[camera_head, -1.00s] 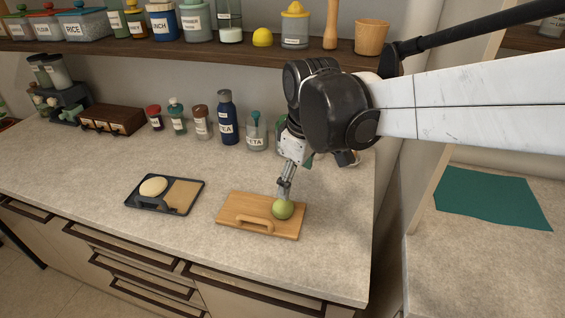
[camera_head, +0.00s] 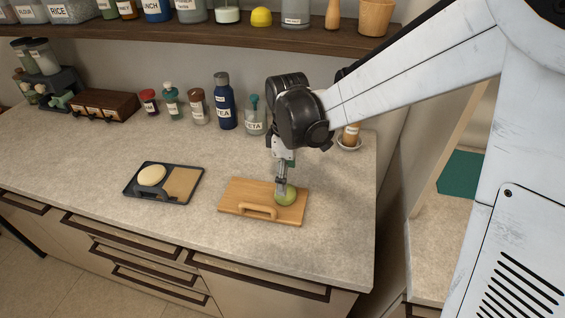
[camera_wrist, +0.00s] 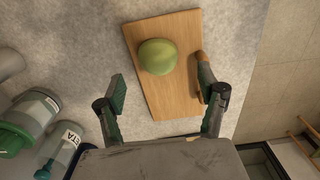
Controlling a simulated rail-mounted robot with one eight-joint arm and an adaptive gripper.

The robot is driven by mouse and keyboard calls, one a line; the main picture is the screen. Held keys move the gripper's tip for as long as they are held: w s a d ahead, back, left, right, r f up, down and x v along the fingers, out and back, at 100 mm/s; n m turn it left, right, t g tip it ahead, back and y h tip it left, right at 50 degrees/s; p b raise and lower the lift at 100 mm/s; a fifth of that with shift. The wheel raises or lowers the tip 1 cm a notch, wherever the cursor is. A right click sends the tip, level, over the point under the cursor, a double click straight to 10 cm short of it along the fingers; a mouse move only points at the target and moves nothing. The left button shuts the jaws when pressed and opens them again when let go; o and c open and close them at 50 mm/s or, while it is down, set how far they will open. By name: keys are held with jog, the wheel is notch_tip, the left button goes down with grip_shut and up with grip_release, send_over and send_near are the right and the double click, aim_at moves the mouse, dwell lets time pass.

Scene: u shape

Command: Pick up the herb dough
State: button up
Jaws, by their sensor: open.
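The herb dough (camera_head: 291,197) is a round green ball on the right part of a wooden board (camera_head: 240,192) with a handle. It also shows in the wrist view (camera_wrist: 157,57), on the upper half of the board. My gripper (camera_head: 281,188) hangs nearly upright over the board, its fingers overlapping the dough's left edge in the head view. In the wrist view my gripper (camera_wrist: 163,86) is open with nothing between its fingers, and the dough lies beyond the fingertips. I cannot tell the exact height of the fingertips above the board.
A dark tray (camera_head: 161,195) with a pale round piece (camera_head: 151,175) lies left of the board. A blue bottle (camera_head: 225,105) and several jars line the wall behind. A shelf (camera_head: 200,30) with containers runs above. The counter between tray and board is clear.

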jog(key=shift+w+f, duration=0.2)
jog(key=shift+f, duration=3.35)
jog(key=c, duration=1.3)
